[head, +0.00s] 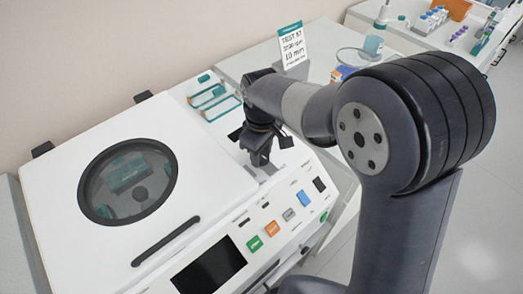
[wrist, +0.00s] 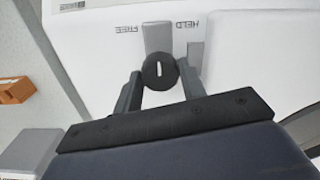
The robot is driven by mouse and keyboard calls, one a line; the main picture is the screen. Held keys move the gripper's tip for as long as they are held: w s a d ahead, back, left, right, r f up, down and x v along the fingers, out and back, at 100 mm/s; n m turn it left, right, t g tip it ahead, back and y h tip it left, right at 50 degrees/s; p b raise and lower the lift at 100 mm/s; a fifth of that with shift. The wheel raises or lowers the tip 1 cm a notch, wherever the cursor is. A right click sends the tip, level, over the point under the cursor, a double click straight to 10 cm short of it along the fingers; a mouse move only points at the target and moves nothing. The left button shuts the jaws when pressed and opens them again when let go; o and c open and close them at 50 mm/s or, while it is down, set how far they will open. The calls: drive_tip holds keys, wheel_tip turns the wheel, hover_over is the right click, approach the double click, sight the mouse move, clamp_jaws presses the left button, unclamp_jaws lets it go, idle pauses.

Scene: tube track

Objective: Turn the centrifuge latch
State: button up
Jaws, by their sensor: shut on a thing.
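The centrifuge (head: 60,190) is a white machine at the left in the head view, its lid shut, with a round window (head: 128,181) showing part of the inside. My gripper (head: 258,158) points down at the machine's right side. In the wrist view my gripper (wrist: 160,78) has its two fingers either side of the latch, a round black knob (wrist: 159,71) with a white mark, and is shut on it. The mark lies roughly upright in the picture. Upside-down labels reading FREE and HELD lie just above the knob. My gripper hides the latch in the head view.
Colored buttons (head: 272,229) and a dark screen (head: 208,265) line the machine's front. A black lid handle (head: 165,241) lies left of them. Another bench with tubes is at the far right.

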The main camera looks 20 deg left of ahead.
sight(261, 155)
idle(0.4)
drive_tip(key=o, duration=1)
wheel_tip(261, 155, up, 11)
drive_tip(key=shift+f+b, duration=0.1)
drive_tip(key=shift+b, duration=0.2)
drive_tip(key=shift+f, duration=0.1)
wheel_tip(261, 155, down, 10)
drive_tip(key=shift+f+p, duration=0.1)
drive_tip(key=shift+p, duration=0.2)
drive_tip(key=shift+f, duration=0.25)
